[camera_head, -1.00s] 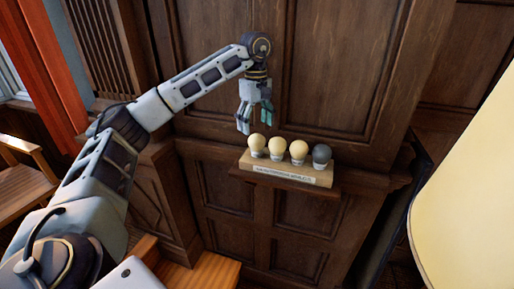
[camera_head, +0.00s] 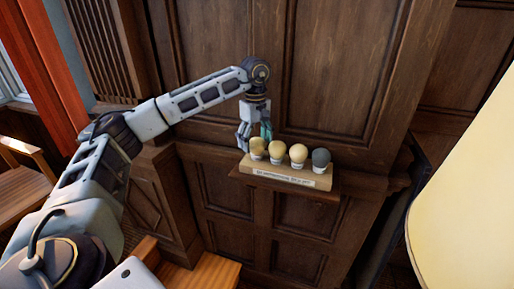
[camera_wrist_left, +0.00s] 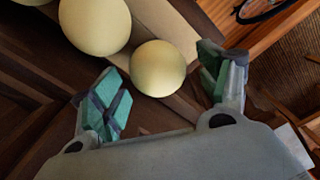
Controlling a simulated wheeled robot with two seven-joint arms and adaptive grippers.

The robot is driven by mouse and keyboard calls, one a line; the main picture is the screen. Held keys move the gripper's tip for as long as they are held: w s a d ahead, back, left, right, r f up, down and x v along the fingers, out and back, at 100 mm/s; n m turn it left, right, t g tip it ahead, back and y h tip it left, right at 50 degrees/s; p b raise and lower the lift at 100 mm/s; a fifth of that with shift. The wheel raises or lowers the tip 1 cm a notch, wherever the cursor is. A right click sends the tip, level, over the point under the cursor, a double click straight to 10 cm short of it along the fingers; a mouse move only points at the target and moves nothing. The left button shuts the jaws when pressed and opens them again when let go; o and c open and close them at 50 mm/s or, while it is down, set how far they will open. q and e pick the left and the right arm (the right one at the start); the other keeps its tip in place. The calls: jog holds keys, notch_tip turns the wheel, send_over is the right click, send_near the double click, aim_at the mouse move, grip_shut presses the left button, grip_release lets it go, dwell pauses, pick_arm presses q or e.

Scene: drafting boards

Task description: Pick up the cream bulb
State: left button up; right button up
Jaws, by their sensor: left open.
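Several bulbs stand upright in a row on a wooden stand (camera_head: 262,172). Three are cream: the leftmost bulb (camera_head: 257,147), the second bulb (camera_head: 277,150) and the third bulb (camera_head: 298,153). A dark grey bulb (camera_head: 320,157) stands at the right end. My left gripper (camera_head: 255,134) is open and points down at the leftmost cream bulb, partly covering its top. In the left wrist view, this end bulb (camera_wrist_left: 158,68) lies between the open teal-padded fingers (camera_wrist_left: 162,80), with a gap on both sides. My right gripper is not in view.
The second cream bulb (camera_wrist_left: 95,24) stands close beside the end bulb. The stand sits on a narrow dark ledge (camera_head: 325,187) against wood panelling. A large cream shape (camera_head: 470,190) fills the right edge. Left of the stand is free air.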

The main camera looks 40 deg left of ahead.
pick_arm(q)
jog(key=shift+f, duration=1)
jog(key=c, duration=0.9)
